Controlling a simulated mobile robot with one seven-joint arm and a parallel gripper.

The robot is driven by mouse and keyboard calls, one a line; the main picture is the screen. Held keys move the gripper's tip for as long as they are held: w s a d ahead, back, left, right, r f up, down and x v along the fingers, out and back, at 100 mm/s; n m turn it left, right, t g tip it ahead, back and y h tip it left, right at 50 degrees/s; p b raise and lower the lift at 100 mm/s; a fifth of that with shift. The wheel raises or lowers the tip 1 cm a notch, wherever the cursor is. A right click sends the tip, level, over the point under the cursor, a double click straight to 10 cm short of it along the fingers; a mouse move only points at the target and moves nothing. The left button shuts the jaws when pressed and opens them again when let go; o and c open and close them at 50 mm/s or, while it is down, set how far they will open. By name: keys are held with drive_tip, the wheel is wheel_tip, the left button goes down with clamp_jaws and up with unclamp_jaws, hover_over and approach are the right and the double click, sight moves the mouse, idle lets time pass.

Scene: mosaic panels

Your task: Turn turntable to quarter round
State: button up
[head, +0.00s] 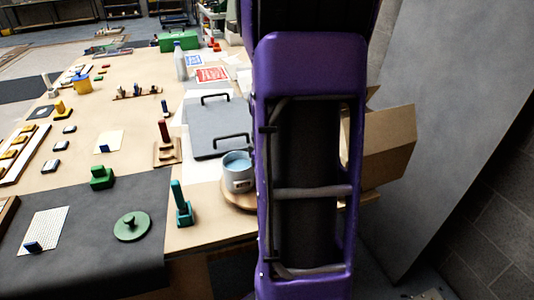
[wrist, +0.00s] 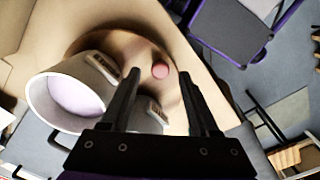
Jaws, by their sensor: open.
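The turntable is a round wooden disc (wrist: 128,46) near the edge of the table in the wrist view. In the head view only part of the wooden disc (head: 232,197) shows, the rest hidden by my purple arm. A small pink-red knob (wrist: 160,71) stands on it. A pale grey cup (wrist: 60,97) with a label stands at the disc's left; in the head view the cup (head: 238,180) holds something blue. My gripper (wrist: 158,72) is open above the disc, with the knob appearing between its fingertips; whether they reach its height I cannot tell.
A second pale labelled vessel (wrist: 150,112) is partly hidden behind my fingers. A grey panel with black handles (head: 214,128) lies behind the cup. A teal upright post (head: 181,205) and a green round knobbed piece (head: 132,226) stand left. A cardboard box (head: 385,145) is right of my arm.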

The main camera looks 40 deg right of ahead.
wheel_tip(320, 180, up, 16)
drive_tip(key=shift+f, duration=0.25)
idle(0.5)
